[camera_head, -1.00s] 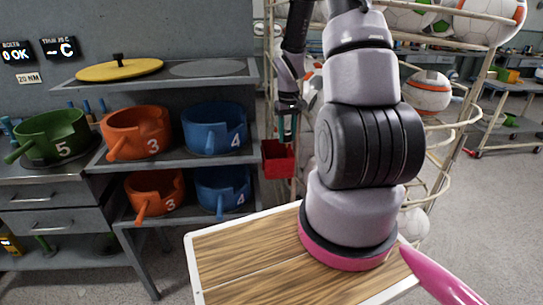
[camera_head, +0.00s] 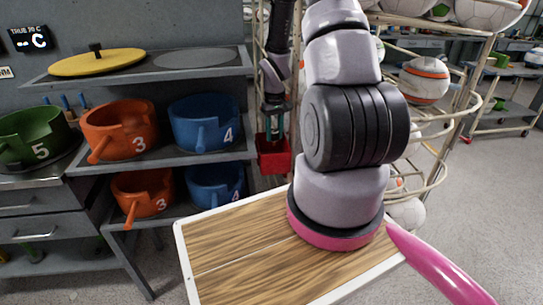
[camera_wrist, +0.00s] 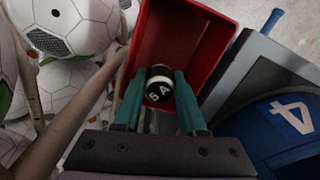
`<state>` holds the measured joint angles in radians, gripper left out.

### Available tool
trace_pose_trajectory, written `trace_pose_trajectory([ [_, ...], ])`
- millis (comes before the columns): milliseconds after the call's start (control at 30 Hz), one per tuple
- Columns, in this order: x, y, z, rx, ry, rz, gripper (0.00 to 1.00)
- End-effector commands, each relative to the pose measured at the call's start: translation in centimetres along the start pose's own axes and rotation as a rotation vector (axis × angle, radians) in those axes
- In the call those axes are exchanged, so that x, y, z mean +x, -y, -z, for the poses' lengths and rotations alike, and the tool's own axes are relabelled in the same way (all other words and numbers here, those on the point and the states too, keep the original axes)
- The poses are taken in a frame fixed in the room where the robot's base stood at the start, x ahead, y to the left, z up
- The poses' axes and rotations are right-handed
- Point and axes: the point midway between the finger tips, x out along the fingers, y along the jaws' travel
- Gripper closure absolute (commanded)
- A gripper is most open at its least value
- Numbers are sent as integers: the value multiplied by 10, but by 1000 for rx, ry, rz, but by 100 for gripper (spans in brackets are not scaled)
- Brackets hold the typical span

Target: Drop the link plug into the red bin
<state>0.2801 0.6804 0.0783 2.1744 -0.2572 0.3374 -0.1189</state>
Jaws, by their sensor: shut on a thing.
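The link plug (camera_wrist: 160,87) is a small black cylinder with a white band and white marks. In the wrist view it sits between the green fingers of my gripper (camera_wrist: 159,97), which is shut on it. The open red bin (camera_wrist: 184,38) lies behind and below the plug there, its inside empty where I can see it. In the head view my gripper (camera_head: 273,128) points down directly above the red bin (camera_head: 273,158), fingertips close to its rim. The plug cannot be made out in that view.
Blue pots marked 4 (camera_head: 203,122) and orange pots marked 3 (camera_head: 118,128) stand on the shelves left of the bin. A wire rack of balls (camera_head: 425,80) is behind and right. In the wrist view balls (camera_wrist: 75,30) and a rack bar flank the bin's left.

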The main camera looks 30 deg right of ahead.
Motion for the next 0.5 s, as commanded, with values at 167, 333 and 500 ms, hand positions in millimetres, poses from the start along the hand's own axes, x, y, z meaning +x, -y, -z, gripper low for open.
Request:
trace_pose_trajectory([
  [167,6,0,0,0,1,0,100],
  [333,6,0,0,0,0,0,100],
  [500,6,0,0,0,0,0,25],
])
